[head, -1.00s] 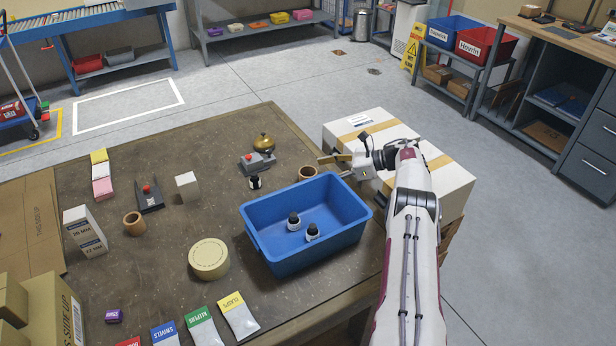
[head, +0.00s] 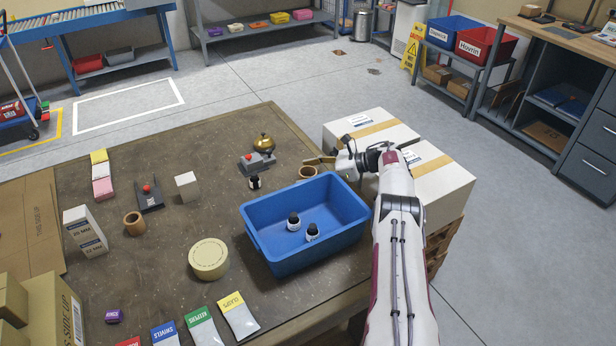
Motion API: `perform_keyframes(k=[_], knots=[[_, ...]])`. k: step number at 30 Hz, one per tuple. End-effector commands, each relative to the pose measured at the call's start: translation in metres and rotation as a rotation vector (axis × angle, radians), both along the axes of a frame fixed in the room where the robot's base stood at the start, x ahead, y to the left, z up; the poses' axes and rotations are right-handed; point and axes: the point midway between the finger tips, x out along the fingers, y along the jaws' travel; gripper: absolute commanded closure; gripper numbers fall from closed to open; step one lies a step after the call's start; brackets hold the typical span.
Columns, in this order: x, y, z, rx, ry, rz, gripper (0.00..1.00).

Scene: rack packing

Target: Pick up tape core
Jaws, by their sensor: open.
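Two brown cardboard rings that look like tape cores are on the table in the head view. One tape core (head: 308,172) stands behind the blue tote, near the table's right edge. The other tape core (head: 134,223) stands at the left of the table. My gripper (head: 318,167) is open, its fingers pointing left, right beside and slightly above the core behind the tote. One finger shows over that core's far side; whether they touch I cannot tell. The core's lower part is partly hidden by the tote rim.
The blue tote (head: 262,236) holds two small dark-capped bottles. A bell (head: 263,143), a grey device with a red button (head: 257,162) and a small bottle (head: 254,182) stand left of my gripper. White cartons (head: 440,180) lie beyond the table's right edge.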

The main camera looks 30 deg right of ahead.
Motion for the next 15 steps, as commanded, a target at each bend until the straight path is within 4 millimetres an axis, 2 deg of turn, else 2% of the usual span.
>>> perform_keyframes(k=[12,14,15], knots=[[-0.0001,-0.0001,-0.0001,0.0,0.0,0.0,0.38],[-0.0001,-0.0001,0.0,0.0,0.0,0.0,0.51],[-0.0001,-0.0001,-0.0001,0.0,0.0,0.0,0.61]])
